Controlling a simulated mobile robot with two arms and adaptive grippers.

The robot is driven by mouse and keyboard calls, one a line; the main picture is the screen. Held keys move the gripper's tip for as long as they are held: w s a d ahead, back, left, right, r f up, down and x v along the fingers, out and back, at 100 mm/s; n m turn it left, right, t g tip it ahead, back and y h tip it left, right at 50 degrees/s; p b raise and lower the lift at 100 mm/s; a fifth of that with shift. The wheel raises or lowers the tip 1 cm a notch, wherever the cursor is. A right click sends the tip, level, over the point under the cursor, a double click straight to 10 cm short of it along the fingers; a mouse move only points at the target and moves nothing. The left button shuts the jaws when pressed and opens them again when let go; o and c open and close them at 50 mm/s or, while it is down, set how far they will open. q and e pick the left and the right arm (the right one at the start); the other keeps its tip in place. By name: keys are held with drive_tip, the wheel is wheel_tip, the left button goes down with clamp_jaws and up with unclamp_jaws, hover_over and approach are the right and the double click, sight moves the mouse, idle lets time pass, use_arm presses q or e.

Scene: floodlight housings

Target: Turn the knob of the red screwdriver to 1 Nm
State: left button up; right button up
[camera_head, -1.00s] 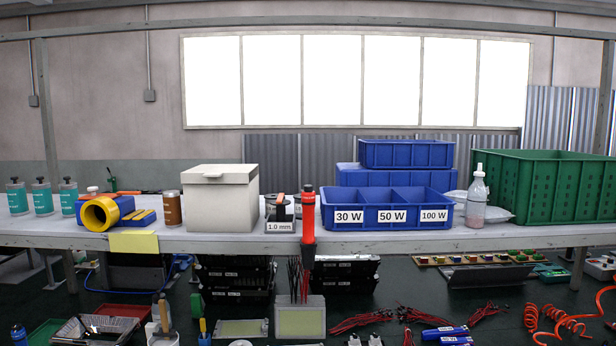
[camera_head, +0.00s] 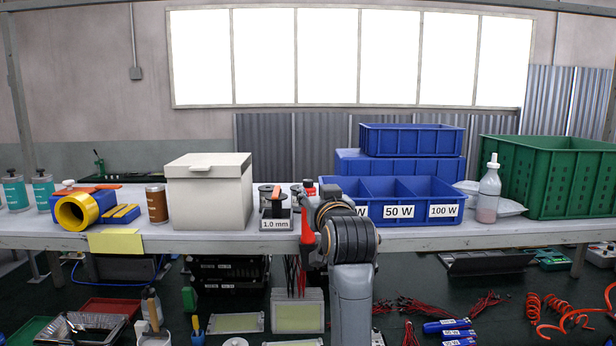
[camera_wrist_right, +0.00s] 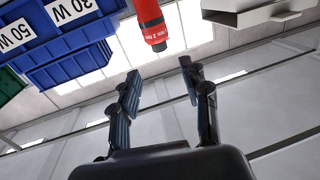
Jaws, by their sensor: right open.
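The red screwdriver (camera_head: 306,230) hangs upright in front of the shelf edge in the head view, partly hidden by my right arm. Only part of the print shows, so I cannot tell the setting. My right gripper (camera_wrist_right: 159,73) is open and empty, its two fingers apart just below the collar in that picture, not touching it. My left gripper is not in view.
Behind the screwdriver, the shelf (camera_head: 420,234) holds a spool stand marked 1.0 mm (camera_head: 275,224), a white box (camera_head: 208,200), blue bins (camera_head: 408,214) and a green crate (camera_head: 560,180). A white bottle (camera_head: 489,192) stands by the crate. Several tools and cables lie on the lower surface.

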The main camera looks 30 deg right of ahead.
sight(309, 182)
drive_tip(key=p+x, duration=0.3)
drive_tip(key=x, duration=0.6)
drive_tip(key=shift+w+p, duration=0.2)
drive_tip(key=shift+p, duration=0.2)
drive_tip(key=shift+w+d+f, duration=0.1)
drive_tip(key=shift+w+d, duration=0.1)
drive_tip(key=shift+w, duration=0.3)
clamp_jaws()
